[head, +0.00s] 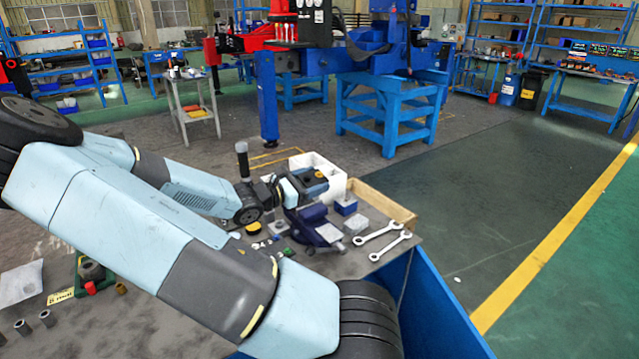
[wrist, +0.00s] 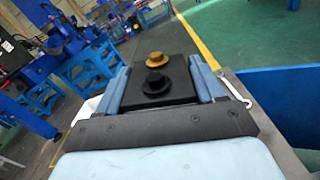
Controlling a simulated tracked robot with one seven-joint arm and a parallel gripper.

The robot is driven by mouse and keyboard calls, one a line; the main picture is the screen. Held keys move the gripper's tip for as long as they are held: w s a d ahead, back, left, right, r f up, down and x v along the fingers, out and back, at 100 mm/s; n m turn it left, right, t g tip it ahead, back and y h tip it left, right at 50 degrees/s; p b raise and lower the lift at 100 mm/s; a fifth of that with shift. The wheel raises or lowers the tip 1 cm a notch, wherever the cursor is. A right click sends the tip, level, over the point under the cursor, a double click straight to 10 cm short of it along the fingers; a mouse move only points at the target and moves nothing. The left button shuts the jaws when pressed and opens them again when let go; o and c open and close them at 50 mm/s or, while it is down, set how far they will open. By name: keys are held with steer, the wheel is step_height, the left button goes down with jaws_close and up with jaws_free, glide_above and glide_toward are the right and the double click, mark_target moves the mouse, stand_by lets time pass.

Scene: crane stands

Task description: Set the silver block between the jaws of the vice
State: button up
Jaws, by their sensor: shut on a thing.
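My gripper (head: 308,186) is over the bench at the end of my arm, above the blue vice. It also shows in the wrist view (wrist: 163,78). It is shut on a black box (wrist: 143,91) with a gold knob and a black knob on top. The blue vice (head: 318,229) stands on the bench below and close to my gripper; its jaw gap is too small to make out. A silver-grey block (head: 355,224) lies on the bench to the right of the vice, apart from it.
A small blue box (head: 346,206) stands behind the silver block. Two spanners (head: 379,233) lie to the right. A white bin (head: 325,165) and a wooden edge (head: 385,203) bound the back. Small parts and a yellow-black disc (head: 253,228) lie left of the vice.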

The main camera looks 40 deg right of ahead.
steer(key=shift+s+f+n, duration=0.1)
steer(key=shift+f+n, duration=0.15)
steer(key=shift+n, duration=0.35)
steer(key=shift+w+a+r+n, duration=0.1)
steer(key=shift+w+n, duration=0.15)
steer(key=shift+n, duration=0.55)
steer(key=shift+w, duration=0.2)
steer(key=w+d+f, duration=0.1)
steer(key=w+f, duration=0.1)
steer(key=w, duration=0.1)
steer(key=w+d+f, duration=0.2)
steer(key=w+f, duration=0.1)
steer(key=w, duration=0.1)
steer(key=w+d+f, duration=0.2)
steer(key=w+f, duration=0.1)
steer(key=w, duration=0.1)
steer(key=shift+d+f, duration=0.2)
steer(key=shift+d, duration=0.05)
steer(key=shift+w+d+f, duration=0.15)
steer(key=shift+w+f, duration=0.25)
steer(key=shift+f, duration=0.1)
steer(key=shift+w+d+f, duration=0.1)
steer(key=shift+w+f, duration=0.1)
steer(key=shift+f, duration=1.6)
steer(key=o, duration=1.6)
